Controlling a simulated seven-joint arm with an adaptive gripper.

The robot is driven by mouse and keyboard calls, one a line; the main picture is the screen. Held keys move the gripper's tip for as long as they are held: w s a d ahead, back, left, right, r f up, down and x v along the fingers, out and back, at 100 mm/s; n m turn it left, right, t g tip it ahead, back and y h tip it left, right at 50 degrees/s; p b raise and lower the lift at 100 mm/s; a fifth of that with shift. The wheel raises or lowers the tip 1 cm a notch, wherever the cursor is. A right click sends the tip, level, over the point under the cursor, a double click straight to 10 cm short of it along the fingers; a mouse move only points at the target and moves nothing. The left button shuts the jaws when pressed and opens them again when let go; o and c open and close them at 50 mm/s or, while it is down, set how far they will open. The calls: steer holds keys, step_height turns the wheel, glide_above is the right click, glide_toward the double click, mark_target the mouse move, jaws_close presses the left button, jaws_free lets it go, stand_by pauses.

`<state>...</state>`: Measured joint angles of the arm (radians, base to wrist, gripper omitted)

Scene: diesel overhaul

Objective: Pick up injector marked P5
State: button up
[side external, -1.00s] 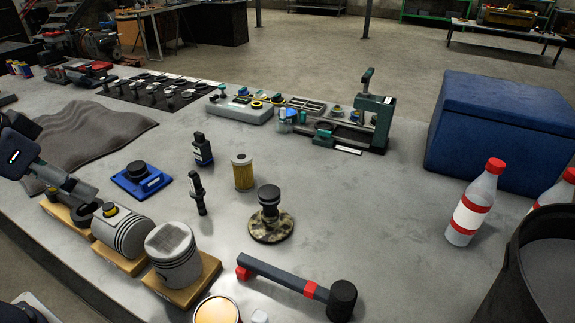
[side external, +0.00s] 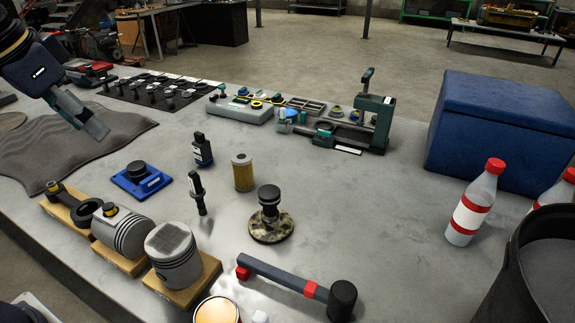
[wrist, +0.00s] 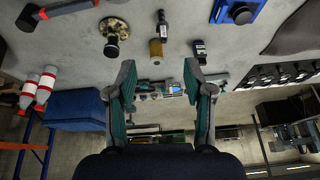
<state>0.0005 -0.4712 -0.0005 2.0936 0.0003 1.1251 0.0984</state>
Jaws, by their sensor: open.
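A slim black injector-like part (side external: 197,192) stands upright on the grey bench, with a small white label too small to read. A second dark part (side external: 202,150), blockier and with a pale label, stands behind it. I cannot tell which one is marked P5. In the wrist view, the slim part (wrist: 162,25) and the blocky part (wrist: 200,50) show near the top, beyond my fingers. My gripper (side external: 95,125) hangs above the grey cloth at the left, apart from both parts. In the wrist view my gripper (wrist: 160,75) has its fingers spread with nothing between them.
A yellow filter (side external: 243,172), a blue fixture (side external: 141,180) and a round-based part (side external: 270,215) stand close around the injectors. Pistons (side external: 172,255) on wooden blocks and a mallet (side external: 290,280) lie in front.

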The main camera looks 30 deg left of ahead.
steer(key=w+g, duration=0.2)
steer(key=w, duration=0.6)
steer(key=g, duration=0.2)
glide_above(193, 173)
step_height(193, 173, down, 8)
steer(key=shift+m+g, duration=0.3)
steer(key=f, duration=1.1)
steer(key=shift+s+f, duration=0.25)
steer(key=shift+w+f, duration=0.15)
steer(key=shift+f, duration=1.35)
steer(key=shift+w+f, duration=0.1)
steer(key=shift+f, duration=1.4)
jaws_close()
